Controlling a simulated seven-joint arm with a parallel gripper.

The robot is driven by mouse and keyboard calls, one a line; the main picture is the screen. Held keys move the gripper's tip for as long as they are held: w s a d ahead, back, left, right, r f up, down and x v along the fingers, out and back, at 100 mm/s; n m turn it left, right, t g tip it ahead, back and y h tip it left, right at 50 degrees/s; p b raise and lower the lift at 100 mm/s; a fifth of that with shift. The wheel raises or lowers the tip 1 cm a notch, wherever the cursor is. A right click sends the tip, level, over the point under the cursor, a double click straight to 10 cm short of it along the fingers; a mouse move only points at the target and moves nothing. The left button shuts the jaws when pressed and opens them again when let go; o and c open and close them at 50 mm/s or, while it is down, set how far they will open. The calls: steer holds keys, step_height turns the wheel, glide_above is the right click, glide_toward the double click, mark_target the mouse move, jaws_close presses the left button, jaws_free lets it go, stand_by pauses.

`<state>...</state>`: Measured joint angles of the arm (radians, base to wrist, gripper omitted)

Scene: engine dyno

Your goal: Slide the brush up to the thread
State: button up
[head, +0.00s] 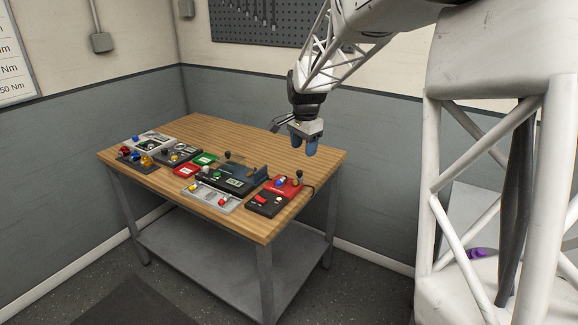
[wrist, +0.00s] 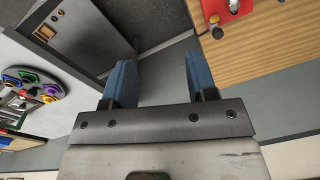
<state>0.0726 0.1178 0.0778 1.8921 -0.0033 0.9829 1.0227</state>
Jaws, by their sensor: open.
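My gripper (head: 304,146) hangs open and empty above the back right part of the wooden table (head: 302,155), with its blue fingers pointing down. In the wrist view the two blue fingers (wrist: 160,72) stand apart with nothing between them. I cannot make out a brush or a thread among the small items on the table. A red device (wrist: 228,14) with a black knob shows at the top of the wrist view, beyond the fingers. It also shows at the table's right end in the head view (head: 285,186).
Several panels and boxes with coloured knobs crowd the table, including a dark blue-grey box (head: 246,177) and a light grey panel (head: 207,197). The table's back right is bare wood. In the wrist view, a round item with coloured parts (wrist: 30,88) lies at left on a pale surface.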

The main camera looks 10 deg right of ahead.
mark_target(300, 171)
steer(key=w+d+f+m, duration=0.1)
steer(key=w+f, duration=0.3)
steer(key=w, duration=0.2)
steer(key=w+d+f+m, duration=0.1)
steer(key=w+f+m, duration=0.1)
steer(key=w+f, duration=0.2)
steer(key=w+d+f+m, duration=0.1)
steer(key=w+f+m, duration=0.1)
steer(key=w, duration=0.5)
steer(key=shift+w+d+f+g, duration=0.2)
steer(key=shift+f, duration=0.25)
steer(key=shift+w+d+f+g, duration=0.2)
steer(key=shift+f, duration=0.25)
steer(key=shift+f, duration=0.15)
steer(key=shift+f, duration=3.75)
jaws_close()
